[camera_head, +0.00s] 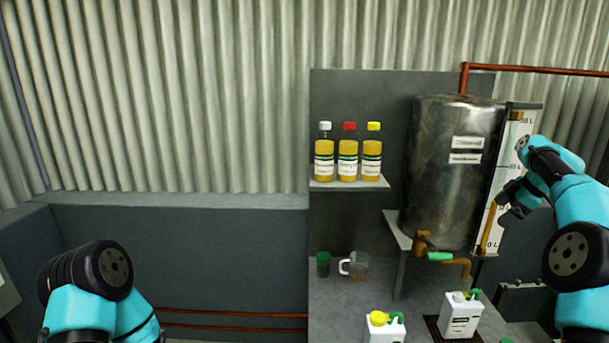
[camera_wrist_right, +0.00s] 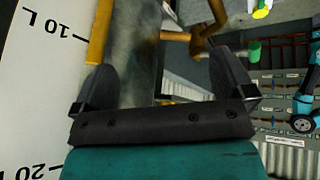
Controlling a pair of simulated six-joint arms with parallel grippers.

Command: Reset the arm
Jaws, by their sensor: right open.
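My right arm (camera_head: 572,220) comes in from the right edge of the head view, bent. Its dark gripper (camera_head: 506,205) is in front of the white level gauge (camera_head: 511,150) beside the metal tank (camera_head: 447,170). In the right wrist view the gripper (camera_wrist_right: 160,75) is open, its two fingers wide apart with nothing held between them. The gauge (camera_wrist_right: 40,85) fills the left of that view. Contact with the gauge cannot be told. My left arm (camera_head: 92,290) shows at the lower left of the head view; its gripper is out of frame.
A tap with a green handle (camera_head: 439,257) sits below the tank. Three bottles (camera_head: 348,160) stand on a shelf (camera_head: 349,184). A glass jug (camera_head: 355,265), a green cup (camera_head: 323,264) and two white jugs (camera_head: 461,315) stand on the counter (camera_head: 335,300). The left side is clear.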

